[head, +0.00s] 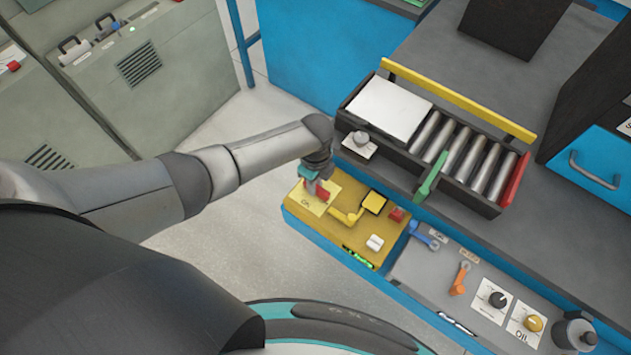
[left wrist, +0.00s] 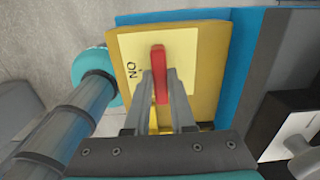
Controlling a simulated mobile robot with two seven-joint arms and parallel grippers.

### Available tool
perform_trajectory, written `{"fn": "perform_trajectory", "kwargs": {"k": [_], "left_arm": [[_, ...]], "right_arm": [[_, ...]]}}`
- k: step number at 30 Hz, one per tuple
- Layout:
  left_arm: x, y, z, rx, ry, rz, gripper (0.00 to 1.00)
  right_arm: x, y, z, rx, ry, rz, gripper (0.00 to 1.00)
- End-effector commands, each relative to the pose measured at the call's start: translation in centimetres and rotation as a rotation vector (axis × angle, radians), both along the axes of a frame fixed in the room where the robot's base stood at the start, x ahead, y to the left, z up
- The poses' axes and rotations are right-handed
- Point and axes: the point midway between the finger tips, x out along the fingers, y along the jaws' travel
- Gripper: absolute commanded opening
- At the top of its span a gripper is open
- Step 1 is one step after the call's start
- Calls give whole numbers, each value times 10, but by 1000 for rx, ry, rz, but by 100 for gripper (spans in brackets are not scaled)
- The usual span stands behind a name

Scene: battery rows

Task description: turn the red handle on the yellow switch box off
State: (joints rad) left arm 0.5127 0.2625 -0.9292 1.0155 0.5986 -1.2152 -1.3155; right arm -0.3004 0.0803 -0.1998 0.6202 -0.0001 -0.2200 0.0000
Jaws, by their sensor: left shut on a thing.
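The yellow switch box (head: 338,231) stands at the front edge of the bench in the head view. The red handle (head: 322,193) is on a pale yellow plate at the box's left end, with small lettering beside it that looks like ON. My left gripper (head: 316,187) is over this plate and partly hides the handle. In the left wrist view, the red handle (left wrist: 160,72) stands up between the two fingers of my left gripper (left wrist: 160,88), which are shut on it. The yellow box (left wrist: 208,75) fills the area behind. My right gripper is not in view.
A yellow lever (head: 347,216), a white switch (head: 375,243) and a small red switch (head: 397,214) sit near the handle. Behind is a black tray (head: 408,150) of metal cylinders. Blue and orange levers (head: 459,277) and knobs lie to the right.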

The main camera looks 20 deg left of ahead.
Motion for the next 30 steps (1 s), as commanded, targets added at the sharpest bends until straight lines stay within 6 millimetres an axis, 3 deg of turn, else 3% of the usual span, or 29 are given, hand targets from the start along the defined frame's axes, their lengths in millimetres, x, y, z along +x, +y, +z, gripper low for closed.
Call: {"fn": "perform_trajectory", "kwargs": {"k": [3, 4, 11, 22, 30], "left_arm": [[2, 2, 1, 3, -3, 5, 0], [2, 2, 1, 3, -3, 5, 26], [1, 1, 1, 2, -2, 2, 52], [0, 0, 6, 0, -1, 0, 52], [1, 1, 47, -1, -4, 0, 52]], "right_arm": [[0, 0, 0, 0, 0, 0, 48], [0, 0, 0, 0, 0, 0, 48], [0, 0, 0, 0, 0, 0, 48], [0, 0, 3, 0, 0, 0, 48], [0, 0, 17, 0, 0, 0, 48]]}}
